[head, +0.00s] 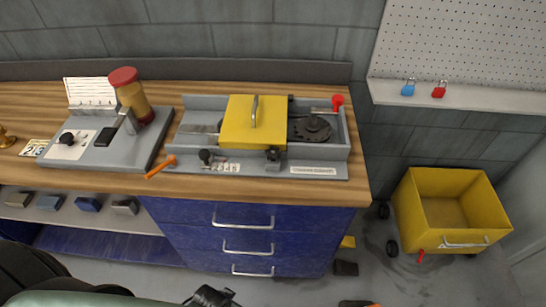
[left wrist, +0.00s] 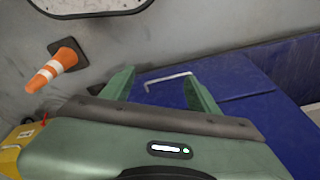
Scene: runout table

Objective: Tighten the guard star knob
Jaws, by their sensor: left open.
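A yellow guard (head: 254,124) with a grey handle covers the middle of a grey machine (head: 320,171) on the bench. A black star-shaped knob (head: 273,154) sits at the guard's front right corner; I cannot tell how tight it is. A second dark knob (head: 205,156) is at the machine's front left. My left gripper (left wrist: 160,78) is open and empty in the left wrist view, with its two green fingers apart before the blue drawers. It is away from the knobs, which that view does not show. My right gripper is not in view.
An orange-handled lever (head: 160,167) projects at the bench's front edge. A jar with a red lid (head: 130,92) stands on the left fixture. Blue drawers (head: 245,235) are below. A yellow wheeled bin (head: 450,208) stands right; an orange cone (left wrist: 52,71) shows in the wrist view.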

